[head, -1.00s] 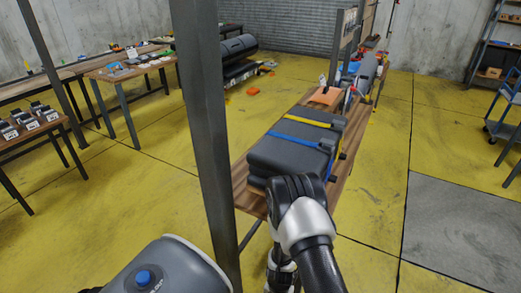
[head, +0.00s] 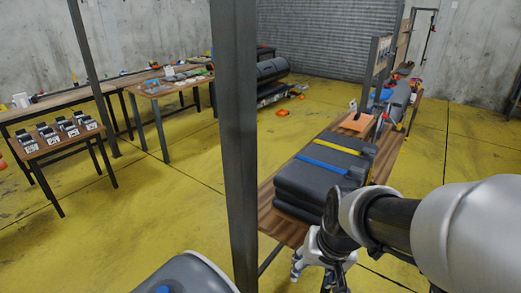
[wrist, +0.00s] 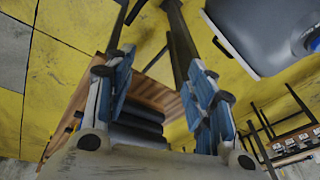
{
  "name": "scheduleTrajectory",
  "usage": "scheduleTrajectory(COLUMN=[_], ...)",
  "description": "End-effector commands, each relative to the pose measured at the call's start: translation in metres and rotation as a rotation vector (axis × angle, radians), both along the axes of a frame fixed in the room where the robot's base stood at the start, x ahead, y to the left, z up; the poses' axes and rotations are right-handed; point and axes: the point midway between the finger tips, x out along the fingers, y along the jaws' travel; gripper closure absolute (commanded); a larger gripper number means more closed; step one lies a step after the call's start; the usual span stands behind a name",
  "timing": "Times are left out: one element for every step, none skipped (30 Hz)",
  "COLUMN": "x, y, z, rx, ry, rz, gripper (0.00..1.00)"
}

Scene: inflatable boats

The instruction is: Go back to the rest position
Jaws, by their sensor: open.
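My gripper (wrist: 158,68) is open in the wrist view, its two blue-padded fingers apart with nothing held between them. In the head view my gripper (head: 318,268) hangs at the near end of the wooden workbench (head: 268,217), partly hidden by my arm. A folded dark grey boat (head: 308,180) with a blue strap (head: 322,166) and a yellow strap (head: 338,145) lies on that bench, beyond my gripper and apart from it. The dark folds of the boat also show between the fingers in the wrist view (wrist: 137,128).
A dark steel post (head: 238,150) stands upright just left of the bench. An orange item (head: 356,122) lies behind the boat. Tables with small items, including one holding several black devices (head: 66,128), stand at the left. Yellow floor (head: 140,215) is open between them.

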Motion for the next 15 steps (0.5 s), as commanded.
scheduleTrajectory(x=[-0.015, -0.024, -0.037, -0.047, -0.057, -0.07, -0.079, -0.088, -0.1, -0.107, -0.114, -0.122, -0.127, -0.132, -0.137], y=[-0.003, -0.004, -0.006, -0.008, -0.01, -0.012, -0.014, -0.015, -0.018, -0.019, -0.02, -0.022, -0.023, -0.024, -0.025], z=[0.019, 0.027, 0.037, 0.044, 0.05, 0.058, 0.062, 0.067, 0.07, 0.073, 0.075, 0.077, 0.078, 0.079, 0.079], rx=[-0.01, -0.018, -0.029, -0.037, -0.045, -0.058, -0.067, -0.075, -0.087, -0.096, -0.102, -0.111, -0.116, -0.121, -0.127], ry=[-0.028, -0.039, -0.052, -0.064, -0.071, -0.085, -0.094, -0.102, -0.111, -0.119, -0.124, -0.131, -0.136, -0.139, -0.142], rz=[0.019, 0.032, 0.048, 0.06, 0.072, 0.086, 0.096, 0.105, 0.115, 0.123, 0.129, 0.136, 0.141, 0.144, 0.149], gripper=[0.5, 0.5, 0.5, 0.5, 0.5, 0.5, 0.5, 0.5, 0.5, 0.5, 0.5, 0.5, 0.5, 0.5, 0.5])
